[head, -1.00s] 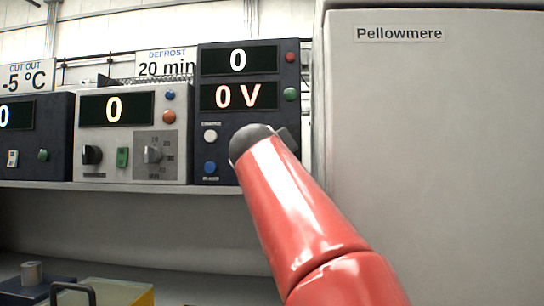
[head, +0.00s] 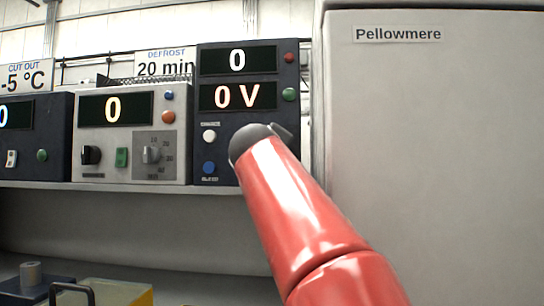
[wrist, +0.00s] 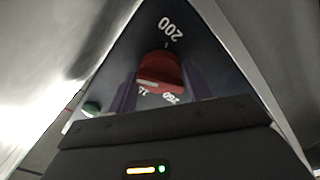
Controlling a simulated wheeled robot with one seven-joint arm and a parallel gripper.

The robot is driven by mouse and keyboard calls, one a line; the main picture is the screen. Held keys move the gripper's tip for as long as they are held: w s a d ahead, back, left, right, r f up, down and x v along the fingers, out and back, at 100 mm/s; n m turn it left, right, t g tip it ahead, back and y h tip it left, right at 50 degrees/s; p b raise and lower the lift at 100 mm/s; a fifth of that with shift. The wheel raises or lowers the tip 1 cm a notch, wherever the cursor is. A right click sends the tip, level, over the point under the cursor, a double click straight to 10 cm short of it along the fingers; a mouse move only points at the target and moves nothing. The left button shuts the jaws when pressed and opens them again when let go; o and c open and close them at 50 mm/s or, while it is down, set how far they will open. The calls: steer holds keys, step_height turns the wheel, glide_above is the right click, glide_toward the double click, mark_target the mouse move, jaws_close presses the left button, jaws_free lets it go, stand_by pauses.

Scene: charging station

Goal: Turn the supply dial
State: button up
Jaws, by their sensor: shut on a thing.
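The supply unit (head: 238,120) is the dark panel with two displays reading 0 and 0 V in the head view. Its dial is hidden there behind my red arm. In the wrist view the dial is a red knob (wrist: 160,68) with a pale mark, and printed numbers, one of them 200, stand around it. My gripper (wrist: 161,88) has its purple fingers on either side of the knob, shut on it.
A light grey unit (head: 134,133) with a 0 display and its own dark knobs stands to the left. A large pale cabinet (head: 435,160) marked Pellowmere is close on the right. A yellow-and-blue item with a dark handle (head: 75,290) sits at lower left.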

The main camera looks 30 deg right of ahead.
steer(key=o, duration=1)
steer(key=shift+b+v, duration=1)
steer(key=shift+v, duration=2.9)
steer(key=shift+a, duration=0.1)
steer(key=shift+c, duration=0.2)
